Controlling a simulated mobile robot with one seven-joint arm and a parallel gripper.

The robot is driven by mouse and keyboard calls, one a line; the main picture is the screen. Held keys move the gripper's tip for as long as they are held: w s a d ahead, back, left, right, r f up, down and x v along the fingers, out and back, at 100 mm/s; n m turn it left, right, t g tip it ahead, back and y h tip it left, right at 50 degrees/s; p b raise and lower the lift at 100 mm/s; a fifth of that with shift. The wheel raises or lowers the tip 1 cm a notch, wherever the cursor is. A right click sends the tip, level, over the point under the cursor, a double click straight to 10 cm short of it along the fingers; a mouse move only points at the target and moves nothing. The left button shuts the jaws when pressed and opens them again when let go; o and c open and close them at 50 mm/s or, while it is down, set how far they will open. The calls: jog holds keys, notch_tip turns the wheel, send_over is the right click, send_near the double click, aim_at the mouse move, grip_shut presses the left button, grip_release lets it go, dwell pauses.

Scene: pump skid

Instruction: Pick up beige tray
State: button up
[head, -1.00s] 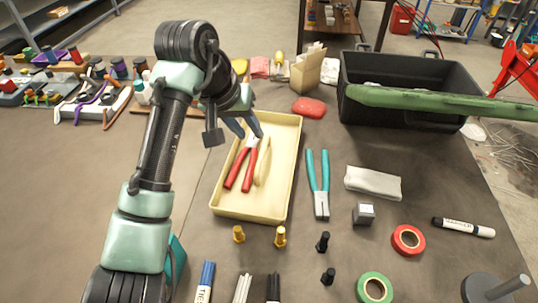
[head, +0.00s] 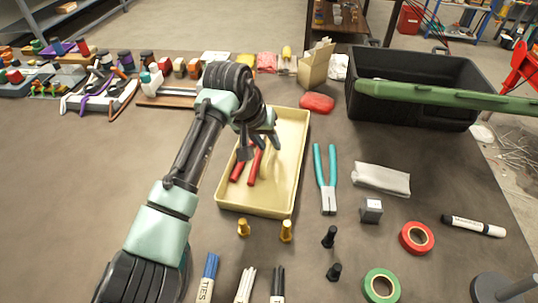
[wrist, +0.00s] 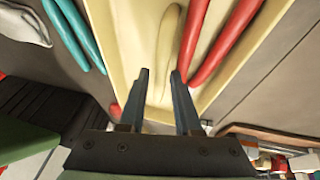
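The beige tray (head: 287,165) is a shallow rectangular tray lying on the table in the middle of the head view. It holds red-handled pliers (head: 254,167), partly hidden by my gripper. My gripper (head: 268,143) is over the tray's far part in the head view. In the wrist view, its two fingers (wrist: 160,76) are apart with nothing between them, pointing at the tray (wrist: 128,35) near one end. The red handles (wrist: 206,42) and a slim pale yellow curved object (wrist: 167,45) lie inside. I cannot tell whether the fingers touch the tray.
Teal pliers (head: 327,177) lie close to the tray's right side. Two brass bolts (head: 286,231) stand just before its near edge. Bare table lies left of my arm.

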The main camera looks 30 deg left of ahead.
dwell(0.4)
jog(key=shift+f, duration=0.15)
grip_shut()
